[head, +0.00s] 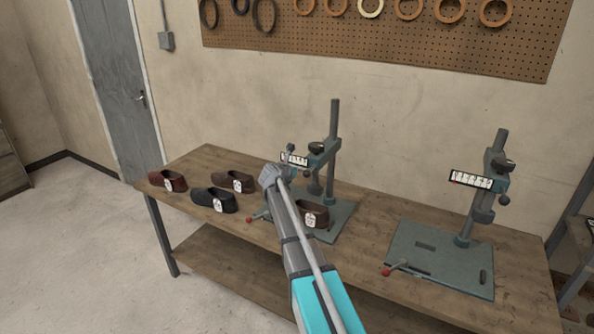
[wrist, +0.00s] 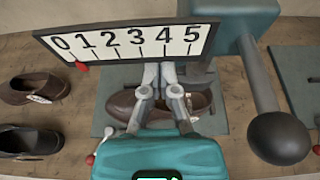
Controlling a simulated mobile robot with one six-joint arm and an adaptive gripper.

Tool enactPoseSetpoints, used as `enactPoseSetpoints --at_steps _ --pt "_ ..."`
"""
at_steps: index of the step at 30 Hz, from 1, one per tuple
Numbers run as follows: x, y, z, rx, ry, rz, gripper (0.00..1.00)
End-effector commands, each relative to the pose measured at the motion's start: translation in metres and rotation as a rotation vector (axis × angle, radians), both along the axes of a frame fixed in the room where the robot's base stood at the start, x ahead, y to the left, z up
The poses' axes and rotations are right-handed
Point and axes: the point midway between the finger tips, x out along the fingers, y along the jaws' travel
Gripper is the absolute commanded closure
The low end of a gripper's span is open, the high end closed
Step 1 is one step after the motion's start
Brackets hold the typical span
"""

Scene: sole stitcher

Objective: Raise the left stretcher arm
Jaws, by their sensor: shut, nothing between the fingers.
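The left stretcher stands on the bench with a grey-green base plate (head: 345,212), an upright post (head: 334,115) and a teal arm (head: 325,150) on it. Its 0 to 5 scale (wrist: 130,42) faces the wrist camera, with a red pointer (wrist: 82,66) at 0. A dark round knob (wrist: 280,138) on a grey lever sticks out at the right. A brown shoe (wrist: 120,104) rests on the plate below. My gripper (wrist: 159,74) is shut and empty, in front of the scale's lower edge and above the shoe. I cannot tell if it touches the scale.
A second stretcher (head: 440,262) stands at the right of the bench (head: 385,290). Several tagged shoes, including a red-brown one (head: 168,181) and a black one (head: 213,201), sit at the left. A red-knobbed lever (head: 250,219) projects from the left stretcher's base.

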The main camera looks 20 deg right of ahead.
Motion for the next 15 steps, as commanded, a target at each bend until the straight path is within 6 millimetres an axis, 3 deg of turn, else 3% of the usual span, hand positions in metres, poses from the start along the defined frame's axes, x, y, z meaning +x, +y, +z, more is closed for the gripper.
enactPoseSetpoints --at_steps 1,15 --pt "0.001 0.000 0.015 -0.001 0.000 0.001 1.00" --pt "0.001 0.000 0.074 -0.001 0.000 0.001 1.00"
